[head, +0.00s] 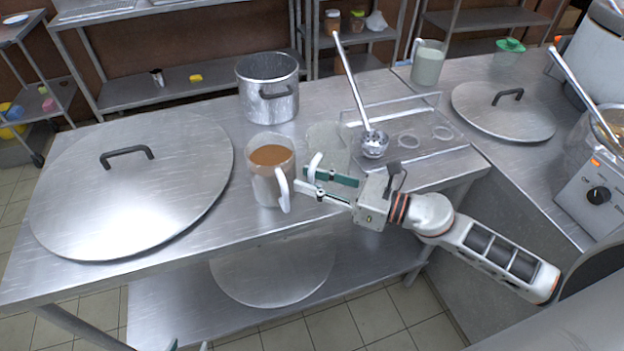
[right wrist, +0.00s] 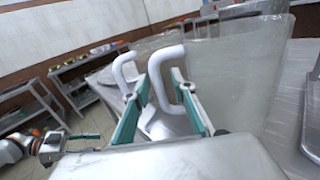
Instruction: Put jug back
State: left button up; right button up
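A clear jug of brown liquid (head: 268,175) stands upright on the steel table, its white handle turned to the front right. A second, see-through jug (head: 330,142) stands just right of it, its white handle near my fingers. My right gripper (head: 308,184) reaches in from the right, fingers apart, close to both handles. In the right wrist view, two white handles show at the teal fingers (right wrist: 158,108); the nearer belongs to the large see-through jug (right wrist: 240,75). I cannot tell whether the fingers touch it. Only the teal tips of my left gripper (head: 188,346) show at the bottom edge.
A large round lid (head: 135,200) covers the table's left. A steel pot (head: 268,95) stands behind the jugs. Another jug (head: 428,65) and a lid (head: 503,115) are on the far right counter.

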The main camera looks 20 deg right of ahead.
jog(key=shift+r, duration=0.15)
jog(key=v, duration=0.1)
jog(key=b+v, duration=0.1)
jog(key=v, duration=0.2)
jog(key=shift+s+d+f, duration=0.25)
jog(key=shift+f, duration=0.05)
pick_arm(q)
jog(key=shift+w+a+f+b, duration=0.1)
jog(key=shift+a+f+b, duration=0.1)
jog(key=shift+f+b, duration=0.35)
jog(key=shift+w+a+f+b, duration=0.1)
jog(key=shift+a+f+b, duration=0.05)
jog(key=shift+f+b, duration=0.4)
pick_arm(e)
jog(key=v, duration=0.7)
jog(key=shift+r, duration=0.35)
pick_arm(q)
jog(key=shift+s+f, duration=0.1)
jog(key=shift+s, duration=0.1)
pick_arm(e)
jog(key=shift+d, duration=0.15)
pick_arm(q)
jog(key=shift+d, duration=0.15)
pick_arm(e)
jog(key=shift+s, duration=0.1)
